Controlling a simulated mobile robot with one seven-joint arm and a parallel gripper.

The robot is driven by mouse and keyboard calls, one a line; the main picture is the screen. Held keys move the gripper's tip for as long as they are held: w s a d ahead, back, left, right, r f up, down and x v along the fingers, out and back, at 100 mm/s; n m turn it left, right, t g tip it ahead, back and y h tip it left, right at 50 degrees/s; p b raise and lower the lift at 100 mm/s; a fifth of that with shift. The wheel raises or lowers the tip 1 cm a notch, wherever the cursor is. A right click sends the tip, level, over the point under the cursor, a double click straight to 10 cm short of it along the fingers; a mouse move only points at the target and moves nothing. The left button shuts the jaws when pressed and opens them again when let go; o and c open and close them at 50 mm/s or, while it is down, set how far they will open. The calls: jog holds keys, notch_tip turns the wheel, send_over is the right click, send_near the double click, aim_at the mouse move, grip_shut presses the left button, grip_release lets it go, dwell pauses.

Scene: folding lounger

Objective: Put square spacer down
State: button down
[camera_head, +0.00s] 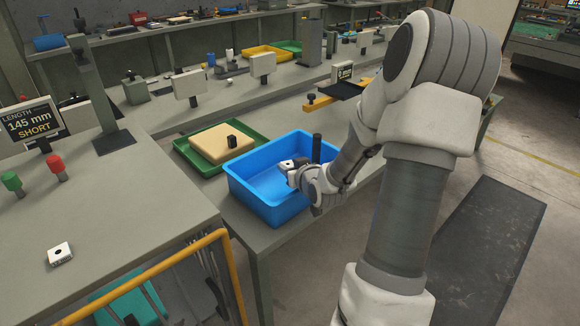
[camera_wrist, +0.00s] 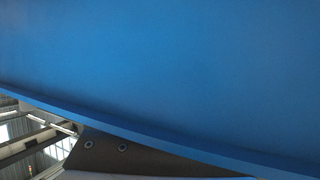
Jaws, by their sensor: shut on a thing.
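A small pale square spacer (camera_head: 287,165) with a dark hole shows at the tip of my gripper (camera_head: 294,174). The gripper is shut on it, inside the blue bin (camera_head: 245,188) near its right side. My wrist hides part of the fingers, and I cannot tell whether the spacer touches the bin floor. In the wrist view the bin's blue wall (camera_wrist: 170,75) fills most of the picture; no fingers or spacer show there. Another pale square block with a hole (camera_head: 60,255) lies on the left bench.
A green tray (camera_head: 183,152) with a tan board (camera_head: 208,145) and a small black block (camera_head: 231,141) stands left of the bin. A yellow rail (camera_head: 170,262) runs along the front. A display (camera_head: 32,122) reads "LENGTH 145 mm SHORT". Red and green knobs stand near it.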

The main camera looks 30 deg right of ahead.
jog(key=shift+c, duration=2.3)
grip_release()
